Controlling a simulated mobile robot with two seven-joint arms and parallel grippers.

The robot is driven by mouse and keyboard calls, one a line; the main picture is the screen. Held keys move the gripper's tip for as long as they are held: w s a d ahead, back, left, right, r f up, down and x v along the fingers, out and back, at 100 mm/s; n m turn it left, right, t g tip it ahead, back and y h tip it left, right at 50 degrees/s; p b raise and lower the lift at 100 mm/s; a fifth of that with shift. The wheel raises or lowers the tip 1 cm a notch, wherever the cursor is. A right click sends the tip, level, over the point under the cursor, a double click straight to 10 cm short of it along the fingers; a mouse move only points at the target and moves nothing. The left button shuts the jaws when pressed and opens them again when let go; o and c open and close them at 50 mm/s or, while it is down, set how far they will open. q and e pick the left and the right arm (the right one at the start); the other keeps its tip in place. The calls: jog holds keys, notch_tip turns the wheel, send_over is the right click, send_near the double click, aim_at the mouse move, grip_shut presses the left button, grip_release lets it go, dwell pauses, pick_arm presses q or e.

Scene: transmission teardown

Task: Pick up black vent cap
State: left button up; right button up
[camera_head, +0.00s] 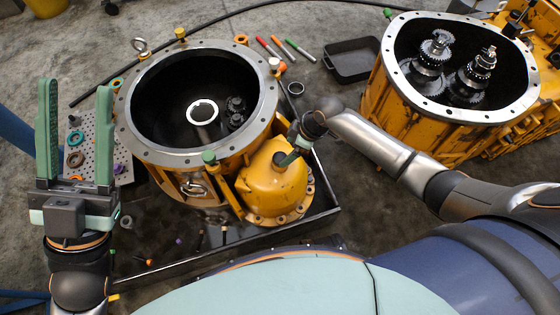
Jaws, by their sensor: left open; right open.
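A small black cap (280,158), likely the black vent cap, sits on top of the yellow dome-shaped housing (270,190) near the middle. The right gripper is open. My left gripper (76,88) is open and empty at the far left, fingers pointing up in the picture, away from the dome.
A large round yellow housing (130,137) with an open dark bore stands left of the dome. A second yellow housing (385,100) with gears is at the right. A black tray (352,60), coloured markers (280,45) and a perforated plate (115,150) lie around.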

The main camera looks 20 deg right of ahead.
aim_at(282, 158)
jog(key=b+x, duration=0.3)
jog(key=x, duration=0.1)
jog(key=shift+s+f, duration=0.1)
jog(key=shift+f, duration=0.15)
jog(key=shift+a+f, duration=0.15)
jog(key=shift+f, duration=0.25)
grip_shut()
